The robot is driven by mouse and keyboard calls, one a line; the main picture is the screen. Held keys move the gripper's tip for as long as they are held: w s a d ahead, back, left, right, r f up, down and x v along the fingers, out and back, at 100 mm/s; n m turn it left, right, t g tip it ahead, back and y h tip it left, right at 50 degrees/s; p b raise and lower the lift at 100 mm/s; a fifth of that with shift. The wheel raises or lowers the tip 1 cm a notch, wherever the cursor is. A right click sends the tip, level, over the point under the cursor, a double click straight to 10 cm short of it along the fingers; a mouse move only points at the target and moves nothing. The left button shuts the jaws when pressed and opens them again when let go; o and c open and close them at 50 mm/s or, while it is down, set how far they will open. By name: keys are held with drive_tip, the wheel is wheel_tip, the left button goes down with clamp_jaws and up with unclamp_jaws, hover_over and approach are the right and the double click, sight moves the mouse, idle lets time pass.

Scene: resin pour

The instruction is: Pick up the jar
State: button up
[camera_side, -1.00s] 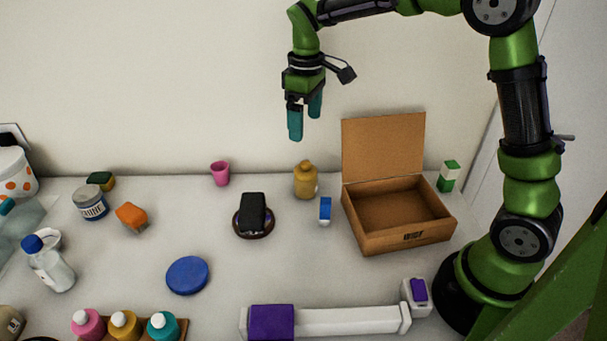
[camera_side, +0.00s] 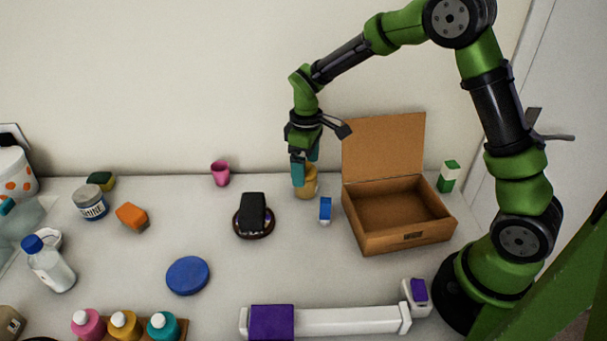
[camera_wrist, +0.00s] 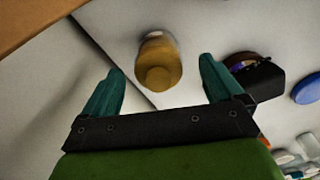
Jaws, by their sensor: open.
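The jar (camera_side: 309,184) is amber-yellow with a rounded body and a narrower top. It stands upright on the table near the wall, left of the open cardboard box. In the wrist view the jar (camera_wrist: 158,64) shows between and just beyond the fingertips. My gripper (camera_side: 304,172) points down at the jar, its teal fingers at the height of the jar's upper part. In the side view one finger covers the jar's left part. In the wrist view my gripper (camera_wrist: 160,82) is open, with clear gaps on both sides of the jar.
The open cardboard box (camera_side: 365,222) stands right of the jar, its lid upright. A small blue-and-white item (camera_side: 325,210) sits in front of the jar. A black object (camera_side: 253,210) on a round brown base and a pink cup (camera_side: 220,173) are to the left.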

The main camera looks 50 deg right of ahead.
drive_tip(key=shift+w+f, duration=0.1)
drive_tip(key=shift+f, duration=1.9)
drive_tip(key=c, duration=1.4)
